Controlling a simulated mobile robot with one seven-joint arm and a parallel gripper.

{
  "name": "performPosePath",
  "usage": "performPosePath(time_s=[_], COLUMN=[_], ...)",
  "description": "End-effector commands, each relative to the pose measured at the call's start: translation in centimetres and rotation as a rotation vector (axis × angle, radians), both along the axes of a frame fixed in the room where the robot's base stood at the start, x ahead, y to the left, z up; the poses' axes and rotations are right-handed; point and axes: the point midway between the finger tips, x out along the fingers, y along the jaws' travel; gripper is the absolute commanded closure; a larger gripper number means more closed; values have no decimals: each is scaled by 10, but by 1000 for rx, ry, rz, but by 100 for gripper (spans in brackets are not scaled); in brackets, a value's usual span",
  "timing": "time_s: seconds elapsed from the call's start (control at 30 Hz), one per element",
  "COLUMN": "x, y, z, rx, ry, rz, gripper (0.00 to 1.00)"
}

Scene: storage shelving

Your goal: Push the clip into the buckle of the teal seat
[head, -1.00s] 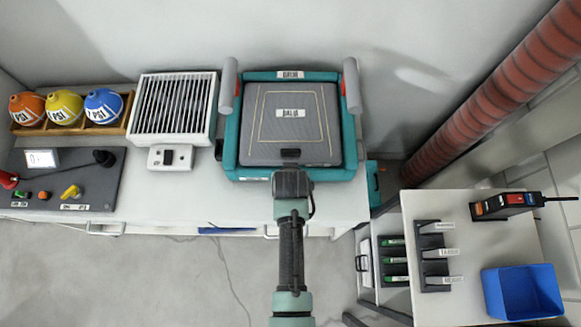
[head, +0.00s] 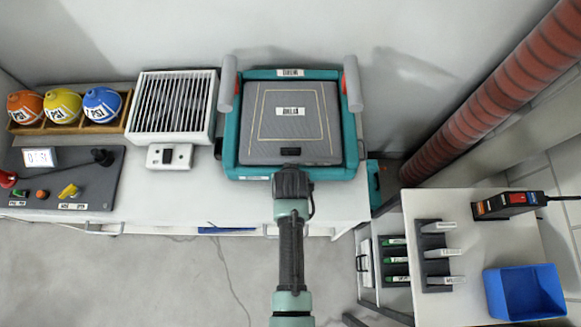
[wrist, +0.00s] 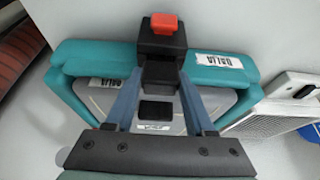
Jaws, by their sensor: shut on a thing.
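The teal seat (head: 231,150) lies on the white bench, its grey padded cushion (head: 291,125) facing up. My gripper (head: 291,178) is at the seat's front edge in the head view, which hides what it holds. In the wrist view my gripper (wrist: 161,78) has its two blue-grey fingers closed on a black clip (wrist: 160,72). The black buckle (wrist: 161,45) with a red button (wrist: 164,23) is directly beyond the clip, at the seat's teal rim. Clip and buckle look lined up and touching or nearly so. I cannot tell how deep the clip sits.
A grilled box (head: 173,103) with a switch stands left of the seat. Several coloured balls sit in a wooden rack (head: 98,127) at the far left, behind a control panel (head: 65,178). A blue bin (head: 523,292) is on the right table. A red ribbed column (head: 490,85) rises at right.

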Motion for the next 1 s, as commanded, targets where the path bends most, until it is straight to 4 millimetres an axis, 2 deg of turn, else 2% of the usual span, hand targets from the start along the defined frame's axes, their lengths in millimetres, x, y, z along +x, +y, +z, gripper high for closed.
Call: performPosePath(time_s=[0.93, 0.97, 1.0], x=[0, 0, 0], y=[0, 0, 0], z=[-6, -6, -6], rx=[0, 0, 0], ry=[0, 0, 0], rz=[0, 0, 0], gripper=[100, 44, 37])
